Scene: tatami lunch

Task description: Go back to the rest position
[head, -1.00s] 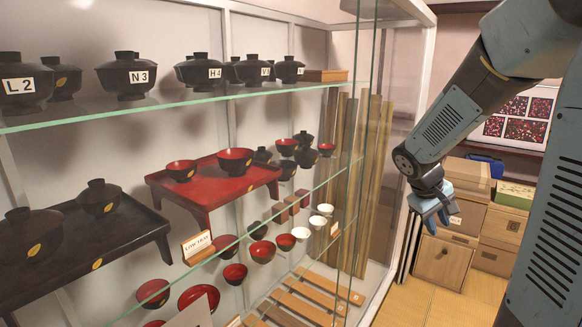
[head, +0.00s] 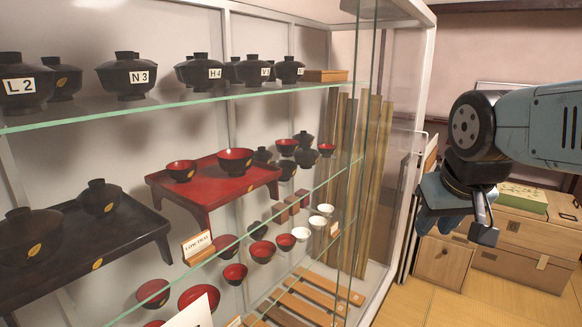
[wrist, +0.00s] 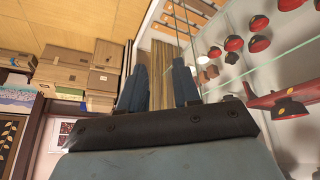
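My gripper (head: 453,228) hangs at the right in the head view, beside the glass display cabinet and in front of wooden boxes. In the wrist view its two blue fingers (wrist: 160,78) stand apart with nothing between them. It looks clear of the cabinet's right edge, though the exact distance cannot be told.
The glass display cabinet fills the left. Its upper glass shelf (head: 200,102) bears labelled dark lidded bowls (head: 126,76). Below are a red low tray (head: 215,190) with bowls and a black tray (head: 75,245). Wooden boxes (head: 520,270) stand at the right; some tatami floor (head: 425,303) is open.

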